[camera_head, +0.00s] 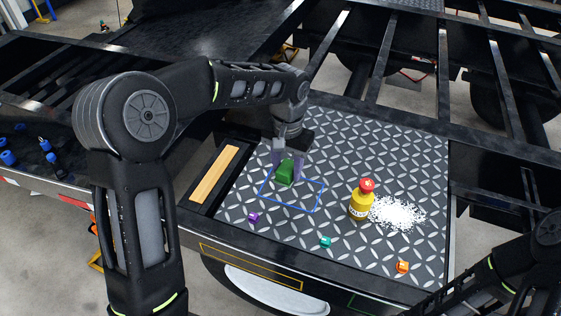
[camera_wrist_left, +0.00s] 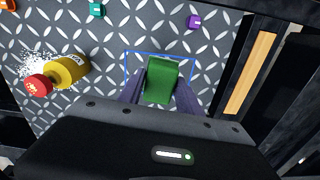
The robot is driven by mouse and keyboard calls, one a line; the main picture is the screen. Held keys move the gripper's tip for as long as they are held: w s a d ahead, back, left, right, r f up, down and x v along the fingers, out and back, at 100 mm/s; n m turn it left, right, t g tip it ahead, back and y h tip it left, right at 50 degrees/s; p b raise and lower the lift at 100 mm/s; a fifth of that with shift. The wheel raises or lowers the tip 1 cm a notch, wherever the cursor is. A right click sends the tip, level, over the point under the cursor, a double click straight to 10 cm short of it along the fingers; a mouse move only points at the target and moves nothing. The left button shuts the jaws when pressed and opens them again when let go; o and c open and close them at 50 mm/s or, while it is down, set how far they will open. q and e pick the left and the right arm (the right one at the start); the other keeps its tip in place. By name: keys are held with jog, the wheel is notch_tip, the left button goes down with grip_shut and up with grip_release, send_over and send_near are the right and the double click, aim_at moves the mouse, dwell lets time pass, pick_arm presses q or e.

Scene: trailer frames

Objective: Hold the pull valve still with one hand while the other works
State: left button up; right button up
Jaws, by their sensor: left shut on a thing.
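My left gripper (camera_head: 287,170) points down at the diamond-plate deck and is shut on a green block-like piece (camera_head: 285,173). In the left wrist view the green piece (camera_wrist_left: 162,80) sits between the two purple-grey fingers (camera_wrist_left: 160,88), which hide parts of its sides. It is within or at the edge of a blue outlined rectangle (camera_head: 320,199) on the deck. I cannot tell for sure which piece is the pull valve. A yellow bottle-like body with a red top (camera_head: 361,201) stands to the right, apart from my gripper. My right gripper is out of view; only part of its arm shows at lower right.
White granules (camera_head: 400,214) lie beside the yellow body. Small purple (camera_head: 253,217), teal (camera_head: 326,242) and orange (camera_head: 402,267) pieces lie along the near deck (camera_head: 290,228). A wooden strip (camera_head: 214,174) lies in a slot at left. Black frame beams (camera_head: 445,70) run behind.

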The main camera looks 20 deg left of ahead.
aim_at(287, 179)
pick_arm(q)
jog(key=shift+w+n, duration=0.1)
jog(key=shift+n, duration=0.4)
jog(key=shift+r+p, duration=0.15)
jog(key=shift+p, duration=0.15)
jog(key=shift+f, duration=0.2)
notch_tip(287, 179, down, 5)
jog(key=b, duration=0.5)
jog(key=shift+r, duration=0.15)
